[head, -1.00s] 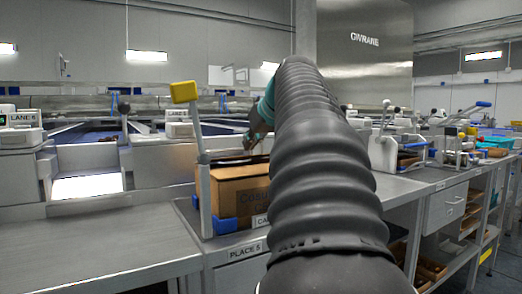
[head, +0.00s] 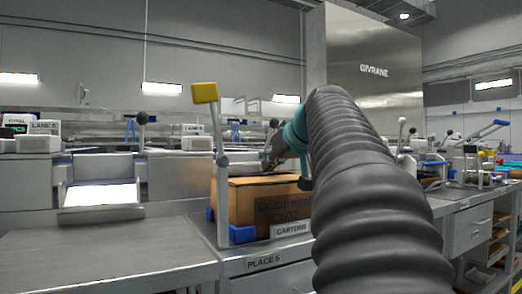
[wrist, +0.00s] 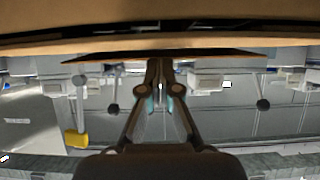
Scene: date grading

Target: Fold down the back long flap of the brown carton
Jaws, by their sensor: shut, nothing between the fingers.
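The brown carton (head: 244,208) stands on the bench, its printed front face toward me in the head view. My gripper (head: 268,167) is just above the carton's top edge there, partly hidden by my own arm. In the wrist view the carton (wrist: 160,40) fills the top as a brown band. A thin flap with a dark edge (wrist: 100,56) lies across just beyond my fingertips. My gripper (wrist: 160,62) is shut and empty, its tips at or very near this flap. I cannot tell whether they touch. The carton's inside is hidden.
A post with a yellow head (head: 204,93) stands at the carton's left front. Blue corner stops (head: 243,234) flank the carton's base. Free bench surface (head: 120,255) lies to the left. Lane equipment stands behind.

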